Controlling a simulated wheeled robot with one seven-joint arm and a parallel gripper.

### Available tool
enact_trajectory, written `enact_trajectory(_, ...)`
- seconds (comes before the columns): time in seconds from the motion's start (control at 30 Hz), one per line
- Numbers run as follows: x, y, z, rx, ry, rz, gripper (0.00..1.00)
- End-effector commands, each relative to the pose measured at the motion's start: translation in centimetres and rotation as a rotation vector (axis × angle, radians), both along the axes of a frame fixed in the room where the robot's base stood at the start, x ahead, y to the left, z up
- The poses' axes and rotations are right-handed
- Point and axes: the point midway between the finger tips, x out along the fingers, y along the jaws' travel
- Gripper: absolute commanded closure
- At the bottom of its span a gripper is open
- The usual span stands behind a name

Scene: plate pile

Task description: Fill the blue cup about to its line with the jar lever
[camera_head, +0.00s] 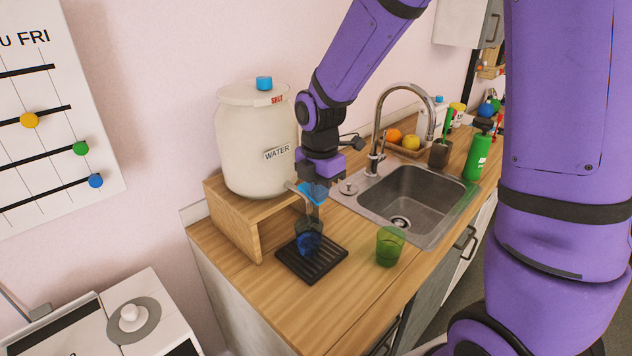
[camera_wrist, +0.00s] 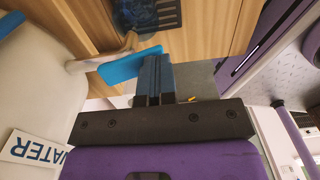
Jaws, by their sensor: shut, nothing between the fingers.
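The white jar (camera_head: 245,150) labelled WATER stands on a wooden stand, and its side fills the left of the wrist view (camera_wrist: 35,95). Its blue lever (camera_head: 306,190) sticks out from the spout, and shows in the wrist view (camera_wrist: 128,67). The blue cup (camera_head: 308,243) stands below on the black drip tray (camera_head: 322,266); the arm partly covers it, and its line and water level cannot be made out. My gripper (camera_head: 314,210) points down, shut and empty. Its fingertips (camera_wrist: 154,62) are right beside the lever's end; I cannot tell whether they touch.
A green glass (camera_head: 390,247) stands on the counter right of the tray. The sink (camera_head: 410,197) with its tall faucet (camera_head: 381,105) lies to the right. A green bottle (camera_head: 478,155) and a fruit tray (camera_head: 402,150) are farther back.

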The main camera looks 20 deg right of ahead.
Motion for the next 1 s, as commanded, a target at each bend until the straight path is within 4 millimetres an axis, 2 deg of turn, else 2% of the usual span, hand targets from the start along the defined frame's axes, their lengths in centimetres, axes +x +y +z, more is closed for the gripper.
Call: enact_trajectory(1.0,0.2,0.5,2.2,0.001,-0.003,0.001,1.00)
